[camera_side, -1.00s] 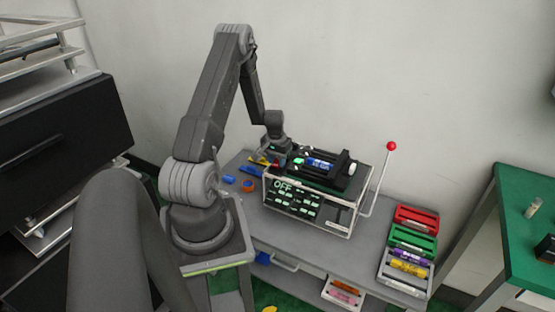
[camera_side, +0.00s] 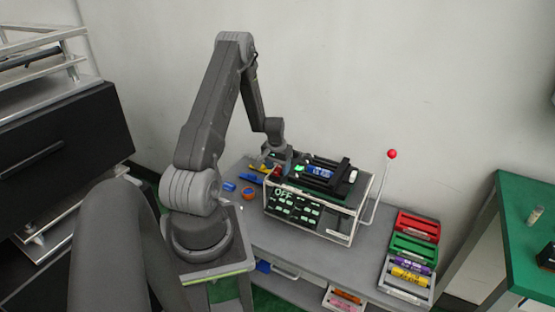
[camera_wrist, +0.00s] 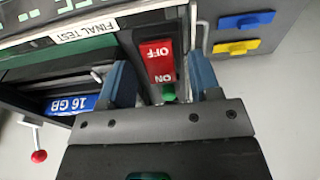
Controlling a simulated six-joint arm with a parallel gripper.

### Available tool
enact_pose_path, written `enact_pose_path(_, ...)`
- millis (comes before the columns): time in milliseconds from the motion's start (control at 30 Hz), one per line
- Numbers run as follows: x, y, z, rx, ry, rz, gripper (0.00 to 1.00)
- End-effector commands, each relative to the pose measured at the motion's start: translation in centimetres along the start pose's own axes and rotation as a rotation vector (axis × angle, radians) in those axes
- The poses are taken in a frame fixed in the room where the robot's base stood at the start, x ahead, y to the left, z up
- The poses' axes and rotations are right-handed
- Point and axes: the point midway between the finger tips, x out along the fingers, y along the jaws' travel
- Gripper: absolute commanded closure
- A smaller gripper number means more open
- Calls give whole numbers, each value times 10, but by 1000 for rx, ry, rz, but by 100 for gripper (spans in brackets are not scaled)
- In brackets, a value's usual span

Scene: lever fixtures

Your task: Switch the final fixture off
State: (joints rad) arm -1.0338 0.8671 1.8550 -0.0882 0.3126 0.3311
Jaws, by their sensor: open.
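My gripper (camera_wrist: 162,82) is open, with one blue finger on each side of the switch. I cannot tell whether a finger touches it. In the side view my gripper (camera_side: 287,163) is at the fixture's left end.
A blue 16 GB stick (camera_wrist: 72,103) sits in the fixture's top. A lever with a red ball (camera_side: 391,154) rises at its right. Blue and yellow pieces (camera_wrist: 238,47) lie nearby. Red (camera_side: 416,225) and green (camera_side: 413,245) trays stand at the bench's right.

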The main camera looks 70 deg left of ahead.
Motion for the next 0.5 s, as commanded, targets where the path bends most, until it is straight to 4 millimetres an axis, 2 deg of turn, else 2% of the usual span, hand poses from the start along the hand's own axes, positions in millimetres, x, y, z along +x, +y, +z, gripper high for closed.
enact_pose_path(167,-25,0,-1,1,4,-1,43)
enact_pose_path(500,-100,0,-1,-1,6,-2,43)
